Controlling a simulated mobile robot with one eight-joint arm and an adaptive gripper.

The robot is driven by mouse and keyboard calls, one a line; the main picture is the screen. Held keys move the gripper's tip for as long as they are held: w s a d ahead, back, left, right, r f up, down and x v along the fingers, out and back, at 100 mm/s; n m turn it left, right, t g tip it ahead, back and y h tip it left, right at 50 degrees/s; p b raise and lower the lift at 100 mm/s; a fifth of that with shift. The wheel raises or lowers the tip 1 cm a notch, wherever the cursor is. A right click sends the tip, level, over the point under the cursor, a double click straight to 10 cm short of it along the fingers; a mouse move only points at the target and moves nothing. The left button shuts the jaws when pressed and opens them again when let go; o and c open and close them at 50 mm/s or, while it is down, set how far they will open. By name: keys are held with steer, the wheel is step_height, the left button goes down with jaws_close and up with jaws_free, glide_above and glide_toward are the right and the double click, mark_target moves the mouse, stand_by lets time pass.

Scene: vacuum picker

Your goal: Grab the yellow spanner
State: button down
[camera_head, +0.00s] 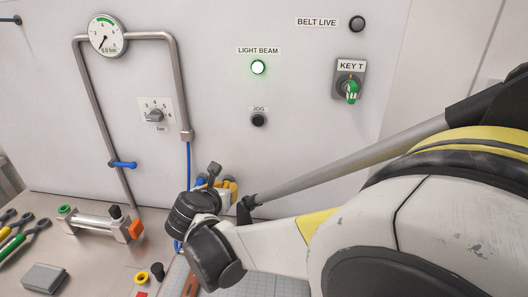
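Several hand tools with dark heads lie side by side on the bench at the left edge. One has a yellow handle (8,234), and I take it for the yellow spanner; its lower end is partly cut off by the picture's edge. A tool with a green handle (22,243) lies just to its right. My arm comes in from the right, and its dark wrist joints are near the middle of the bench, well to the right of the tools. I cannot make out my gripper's fingers.
A metal cylinder with an orange end (93,222) lies right of the tools. A grey block (44,278) is in front. A yellow ring (142,278) and a blue-and-yellow part (228,187) are nearer my arm. A wall panel (220,110) with a gauge (107,35) stands behind.

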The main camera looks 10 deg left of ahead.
steer(key=shift+w, duration=0.25)
steer(key=c, duration=1.3)
jaws_free()
steer(key=shift+c, duration=0.2)
steer(key=p+v, duration=0.1)
steer(key=v, duration=0.5)
steer(key=shift+p, duration=0.4)
